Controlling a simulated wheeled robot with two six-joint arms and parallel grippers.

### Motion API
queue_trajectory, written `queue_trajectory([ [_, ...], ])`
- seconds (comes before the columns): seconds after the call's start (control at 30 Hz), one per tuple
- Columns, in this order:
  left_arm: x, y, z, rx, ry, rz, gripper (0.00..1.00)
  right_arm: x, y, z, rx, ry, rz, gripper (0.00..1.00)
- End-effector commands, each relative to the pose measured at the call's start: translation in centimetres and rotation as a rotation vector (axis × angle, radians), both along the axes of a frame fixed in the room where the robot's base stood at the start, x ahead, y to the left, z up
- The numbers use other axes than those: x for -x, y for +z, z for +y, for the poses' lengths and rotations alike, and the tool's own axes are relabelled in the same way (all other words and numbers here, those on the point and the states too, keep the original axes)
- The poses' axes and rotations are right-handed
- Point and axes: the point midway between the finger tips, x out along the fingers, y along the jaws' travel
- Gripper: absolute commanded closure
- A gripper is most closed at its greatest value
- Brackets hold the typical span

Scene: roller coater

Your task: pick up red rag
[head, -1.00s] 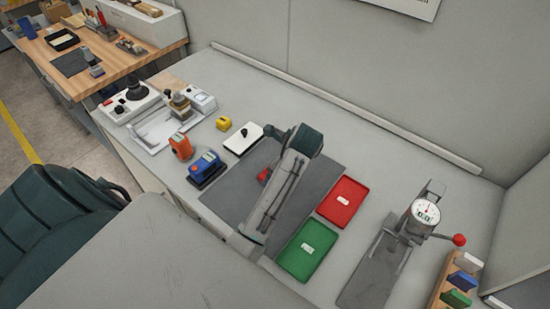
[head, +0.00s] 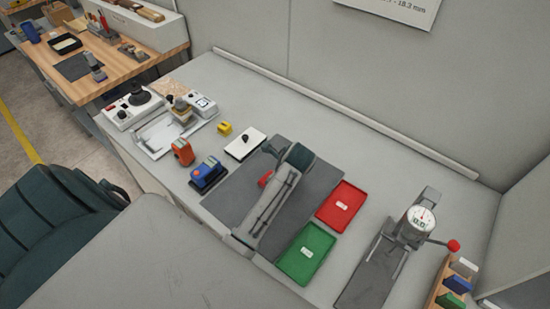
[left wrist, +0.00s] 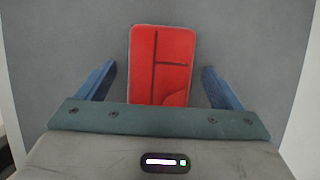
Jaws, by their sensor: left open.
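The red rag (head: 265,179) lies flat on the dark grey mat (head: 225,190), partly hidden behind my left arm in the head view. In the left wrist view the rag (left wrist: 174,50) is a red rectangle with dark fold lines, its near end cut off by the gripper body. My left gripper (left wrist: 158,76) is open, with one blue finger on each side of the rag and a gap on both sides. The fingers do not touch it. I cannot tell the exact height above the mat. My right gripper is not in view.
A red tray (head: 342,206) and a green tray (head: 306,253) lie right of the mat. A dial gauge stand (head: 420,220) is further right. A blue device (head: 207,173), an orange device (head: 183,152) and a white plate (head: 245,143) stand left of and behind the mat.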

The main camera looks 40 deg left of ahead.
Motion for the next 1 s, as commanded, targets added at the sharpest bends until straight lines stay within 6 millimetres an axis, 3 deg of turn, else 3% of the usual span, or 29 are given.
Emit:
queue_trajectory([
  [0.43, 0.02, -0.29, -0.02, 0.000, 0.000, 0.001, 0.13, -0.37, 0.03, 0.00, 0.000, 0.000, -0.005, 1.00],
  [0.6, 0.02, -0.29, -0.01, 0.000, 0.000, 0.001, 0.46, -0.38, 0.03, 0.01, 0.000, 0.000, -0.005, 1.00],
  [0.7, 0.02, -0.29, -0.01, 0.000, 0.000, 0.001, 0.61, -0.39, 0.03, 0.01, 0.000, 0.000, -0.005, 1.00],
  [1.0, 0.00, -0.19, -0.01, 0.000, 0.000, 0.000, 0.61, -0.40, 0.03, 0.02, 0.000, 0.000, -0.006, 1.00],
])
